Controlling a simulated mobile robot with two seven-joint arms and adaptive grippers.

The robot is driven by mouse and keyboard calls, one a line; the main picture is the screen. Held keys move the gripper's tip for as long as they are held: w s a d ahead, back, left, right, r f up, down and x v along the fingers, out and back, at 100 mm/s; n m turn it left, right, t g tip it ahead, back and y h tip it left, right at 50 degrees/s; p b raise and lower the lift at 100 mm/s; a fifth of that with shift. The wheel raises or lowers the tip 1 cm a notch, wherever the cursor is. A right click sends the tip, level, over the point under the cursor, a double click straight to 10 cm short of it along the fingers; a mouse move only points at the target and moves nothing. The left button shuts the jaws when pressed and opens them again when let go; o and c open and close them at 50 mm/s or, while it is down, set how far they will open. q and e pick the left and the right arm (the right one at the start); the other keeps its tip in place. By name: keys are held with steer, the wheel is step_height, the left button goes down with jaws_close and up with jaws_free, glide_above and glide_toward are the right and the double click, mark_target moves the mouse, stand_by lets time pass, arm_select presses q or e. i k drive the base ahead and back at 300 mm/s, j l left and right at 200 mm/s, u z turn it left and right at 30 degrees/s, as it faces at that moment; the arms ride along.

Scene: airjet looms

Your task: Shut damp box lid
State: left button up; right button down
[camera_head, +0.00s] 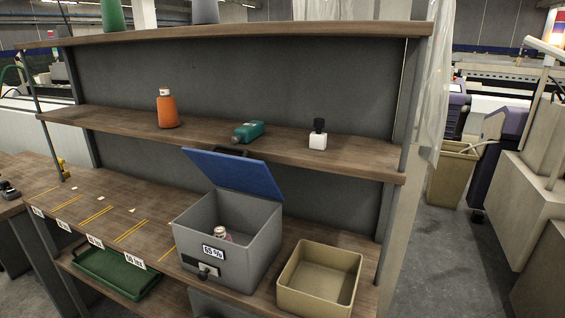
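The damp box (265,245) is a grey bin with a "65 %" label on its front, standing on the lower wooden shelf in the head view. Its blue lid (237,172) is open, tilted up and back at the rear edge. A small pinkish bottle with a pale cap (221,234) is inside the box. A dark latch or knob (205,271) shows on the front below the label. Neither of my grippers is in view.
A tan open bin (320,306) stands right of the box. An orange bottle (167,110), a green bottle (249,131) lying down and a white bottle (318,138) are on the shelf above. A green tray (128,283) is below. Yellow-marked places left of the box are mostly clear.

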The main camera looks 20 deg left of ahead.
mark_target(242, 174)
steer(key=l+z, duration=0.15)
steer(key=z, duration=0.55)
steer(key=i+l+z, duration=0.15)
steer(key=l, duration=0.2)
steer(key=i+l+z, duration=0.35)
steer(key=l, duration=0.25)
steer(key=i+l+u, duration=0.3)
steer(key=i, duration=0.2)
steer(key=i+l+u, duration=0.3)
steer(key=i+u, duration=0.2)
steer(key=u, duration=0.2)
steer(key=i+u, duration=0.15)
steer(key=u, duration=0.3)
steer(key=i+l+u, duration=0.2)
steer(key=u, duration=0.2)
steer(key=i+l+u, duration=0.15)
steer(key=u, duration=0.25)
steer(key=i+u, duration=0.2)
steer(key=u, duration=0.25)
steer(key=i+l+u, duration=0.15)
steer(key=u, duration=0.25)
steer(key=i+l+u, duration=0.15)
steer(key=u, duration=0.3)
steer(key=i+l+u, duration=0.1)
steer(key=l+u, duration=0.2)
steer(key=u, duration=0.15)
